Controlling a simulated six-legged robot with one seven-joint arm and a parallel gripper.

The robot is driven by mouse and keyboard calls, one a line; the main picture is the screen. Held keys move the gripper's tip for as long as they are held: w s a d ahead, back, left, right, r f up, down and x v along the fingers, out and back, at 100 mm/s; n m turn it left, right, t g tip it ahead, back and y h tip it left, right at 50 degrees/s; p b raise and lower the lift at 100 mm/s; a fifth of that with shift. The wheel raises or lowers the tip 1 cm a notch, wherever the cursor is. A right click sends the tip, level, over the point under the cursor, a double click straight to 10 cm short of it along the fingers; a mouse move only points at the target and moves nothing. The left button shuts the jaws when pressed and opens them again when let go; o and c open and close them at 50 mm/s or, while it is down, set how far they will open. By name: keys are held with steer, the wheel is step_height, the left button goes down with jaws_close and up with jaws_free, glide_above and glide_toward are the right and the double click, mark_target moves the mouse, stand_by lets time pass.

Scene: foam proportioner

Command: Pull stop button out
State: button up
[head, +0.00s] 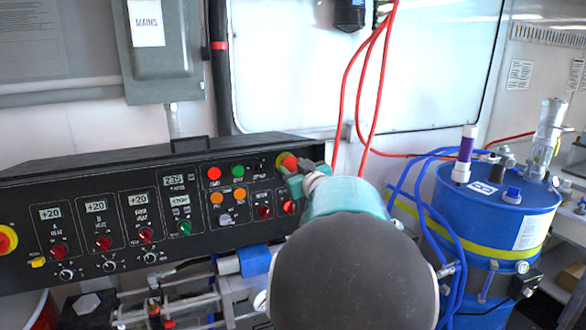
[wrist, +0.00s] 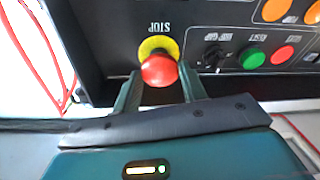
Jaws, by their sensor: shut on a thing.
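The stop button is a red mushroom knob on a yellow ring at the upper right end of the black control panel. In the head view the stop button (head: 288,161) shows just past my gripper (head: 306,178), which partly covers it. In the wrist view the red stop button (wrist: 159,70) sits under the upside-down word STOP. There my gripper (wrist: 158,88) has one finger on each side of the red knob and is shut on it. The exact contact of the fingertips is hard to see.
The black panel (head: 110,265) carries several knobs, displays and lit buttons. Another red knob on yellow (head: 6,240) is at its far left. A blue drum (head: 487,225) with hoses stands at the right. Red cables (head: 346,90) hang behind my arm.

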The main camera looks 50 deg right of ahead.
steer(key=shift+s, duration=0.15)
steer(key=o, duration=1.4)
steer(key=shift+s+a+r, duration=0.1)
steer(key=v, duration=1.3)
steer(key=shift+s+a, duration=0.2)
